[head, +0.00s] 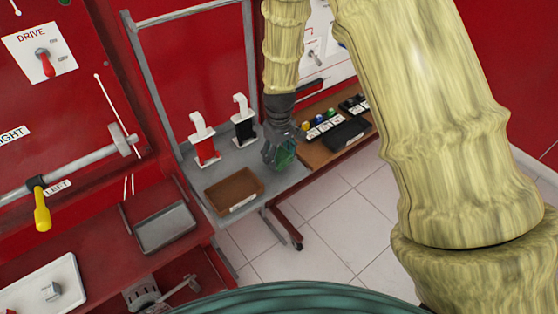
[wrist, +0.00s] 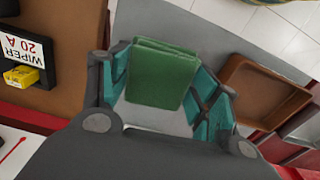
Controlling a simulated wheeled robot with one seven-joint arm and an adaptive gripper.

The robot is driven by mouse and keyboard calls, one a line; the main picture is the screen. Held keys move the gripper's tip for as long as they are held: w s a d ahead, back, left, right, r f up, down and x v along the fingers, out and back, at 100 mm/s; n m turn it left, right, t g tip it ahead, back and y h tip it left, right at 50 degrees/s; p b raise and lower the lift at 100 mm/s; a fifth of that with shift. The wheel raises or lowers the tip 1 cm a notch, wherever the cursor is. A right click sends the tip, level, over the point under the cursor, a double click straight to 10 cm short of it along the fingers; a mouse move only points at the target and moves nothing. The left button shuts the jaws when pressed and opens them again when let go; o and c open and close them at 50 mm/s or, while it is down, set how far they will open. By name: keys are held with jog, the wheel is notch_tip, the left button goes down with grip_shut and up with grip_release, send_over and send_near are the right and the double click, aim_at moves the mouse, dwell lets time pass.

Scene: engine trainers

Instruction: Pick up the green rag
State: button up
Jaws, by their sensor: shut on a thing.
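The green rag (wrist: 160,75) is a folded flat piece between the two teal-padded fingers of my gripper (wrist: 165,90) in the wrist view. My gripper is shut on it. In the head view my gripper (head: 278,150) is over the right part of the grey bench, and the rag (head: 286,154) shows as a small green patch at its fingers, partly hidden by them. I cannot tell whether the rag still touches the bench top.
A brown tray (head: 233,191) sits on the grey bench (head: 285,180), left of my gripper. A brown board (head: 345,144) with small labelled parts lies to the right. Tiled floor (head: 330,215) is open in front.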

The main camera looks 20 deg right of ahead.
jog(key=s+d+b, duration=0.1)
jog(key=s+d, duration=0.1)
jog(key=s, duration=0.5)
jog(key=s+d+r+b, duration=0.1)
jog(key=s+d, duration=0.1)
jog(key=s, duration=0.6)
jog(key=shift+s+d+r, duration=0.15)
jog(key=shift+d, duration=0.25)
